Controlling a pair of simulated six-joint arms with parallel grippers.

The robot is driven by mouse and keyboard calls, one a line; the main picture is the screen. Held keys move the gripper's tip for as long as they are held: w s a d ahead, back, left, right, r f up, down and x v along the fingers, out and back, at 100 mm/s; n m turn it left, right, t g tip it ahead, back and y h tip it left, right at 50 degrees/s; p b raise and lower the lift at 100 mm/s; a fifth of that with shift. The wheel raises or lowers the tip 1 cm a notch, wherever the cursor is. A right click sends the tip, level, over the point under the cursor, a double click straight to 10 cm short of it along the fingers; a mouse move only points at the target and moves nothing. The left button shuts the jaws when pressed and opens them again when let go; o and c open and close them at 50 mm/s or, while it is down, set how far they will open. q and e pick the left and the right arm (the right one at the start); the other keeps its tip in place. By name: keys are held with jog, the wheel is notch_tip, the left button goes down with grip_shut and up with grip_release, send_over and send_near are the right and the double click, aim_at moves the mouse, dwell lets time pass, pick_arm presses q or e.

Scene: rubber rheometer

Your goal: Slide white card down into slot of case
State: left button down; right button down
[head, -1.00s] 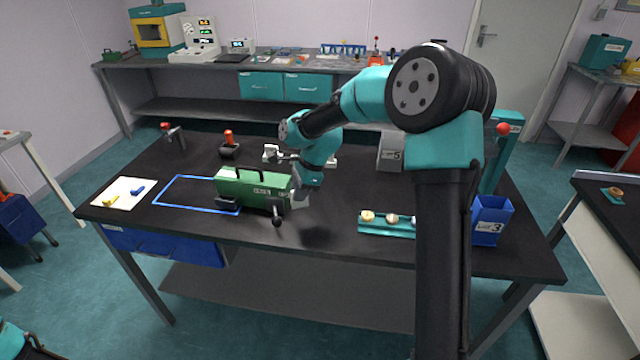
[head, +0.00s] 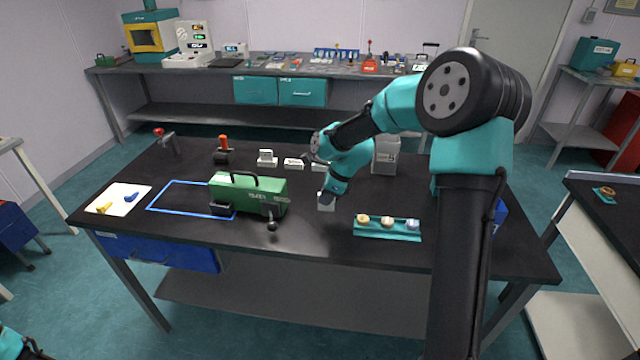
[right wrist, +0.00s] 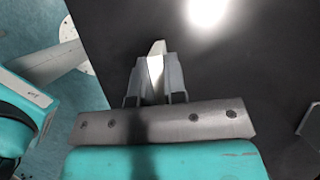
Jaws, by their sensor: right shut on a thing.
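The green case (head: 248,193) with a black handle on top stands upright on the black table in the head view. Its slot cannot be made out. My right gripper (head: 327,198) is right of the case, apart from it, pointing down. It is shut on the white card (right wrist: 157,66), which shows as a thin pale edge between the fingers (right wrist: 155,75) in the right wrist view. In the head view a small pale patch shows at the fingertips. My left gripper is not in view.
A teal rack (head: 388,234) with several round samples lies right of the gripper. A blue outline (head: 165,195) is marked left of the case. A grey box (head: 385,160) stands behind the arm. Small white pieces (head: 266,158) sit behind the case.

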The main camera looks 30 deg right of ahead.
jog(key=w+d, duration=0.2)
jog(key=w, duration=0.1)
jog(key=w+d+f, duration=0.1)
jog(key=w+d, duration=0.2)
jog(key=w, duration=0.1)
jog(key=w+d, duration=0.2)
jog(key=w, duration=0.2)
jog(key=shift+d+f, duration=0.15)
jog(key=shift+d, duration=0.25)
jog(key=shift+f, duration=1.7)
jog(key=shift+f, duration=0.1)
jog(key=c, duration=1.6)
grip_release()
jog(key=o, duration=0.4)
jog(key=shift+o, duration=0.2)
